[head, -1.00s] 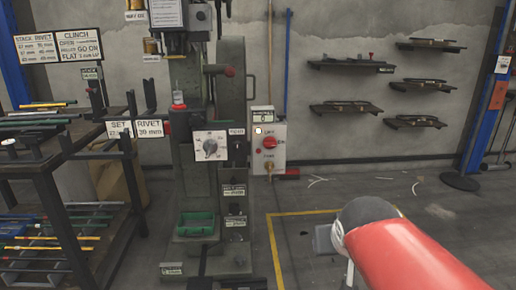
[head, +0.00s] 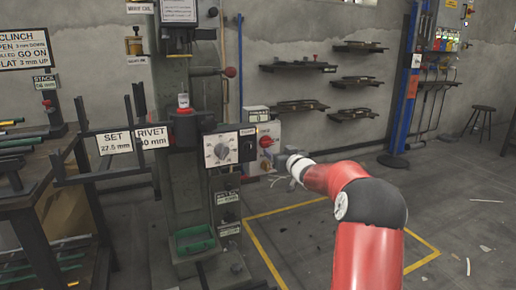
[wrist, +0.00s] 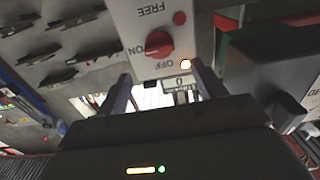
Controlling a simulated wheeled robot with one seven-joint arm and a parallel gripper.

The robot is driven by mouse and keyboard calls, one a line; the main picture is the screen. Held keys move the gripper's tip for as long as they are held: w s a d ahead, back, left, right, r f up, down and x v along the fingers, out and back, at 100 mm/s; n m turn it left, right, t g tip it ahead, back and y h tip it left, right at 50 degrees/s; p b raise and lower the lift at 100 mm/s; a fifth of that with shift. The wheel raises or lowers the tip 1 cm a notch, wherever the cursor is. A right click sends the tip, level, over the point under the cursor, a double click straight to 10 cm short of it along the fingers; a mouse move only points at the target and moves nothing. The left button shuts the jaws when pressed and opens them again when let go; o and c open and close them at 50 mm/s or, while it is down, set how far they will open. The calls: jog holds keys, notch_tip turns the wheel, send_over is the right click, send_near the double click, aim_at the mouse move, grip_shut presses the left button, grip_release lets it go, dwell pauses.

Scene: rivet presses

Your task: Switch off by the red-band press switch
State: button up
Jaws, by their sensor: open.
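The press (head: 185,140) stands left of centre in the head view, with a red band around its column. Its grey switch box (head: 272,130) is on its right side, with a red knob (head: 266,141). In the wrist view, upside down, the box (wrist: 150,15) fills the top middle. In the head view my gripper (head: 288,162) is close to the box's right side.
A dark block (wrist: 265,75) lies close on the right in the wrist view. A dial panel (head: 221,150) is left of the switch box. Wall shelves (head: 300,67) hang behind. A rack (head: 40,190) stands at the left. The yellow-marked floor is clear.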

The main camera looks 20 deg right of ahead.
aim_at(269, 143)
jog(key=w+p, duration=0.1)
jog(key=w, duration=0.6)
jog(key=shift+w+a, duration=0.1)
jog(key=shift+w, duration=0.15)
jog(key=shift+c, duration=0.3)
jog(key=c, duration=0.9)
jog(key=shift+c, duration=0.2)
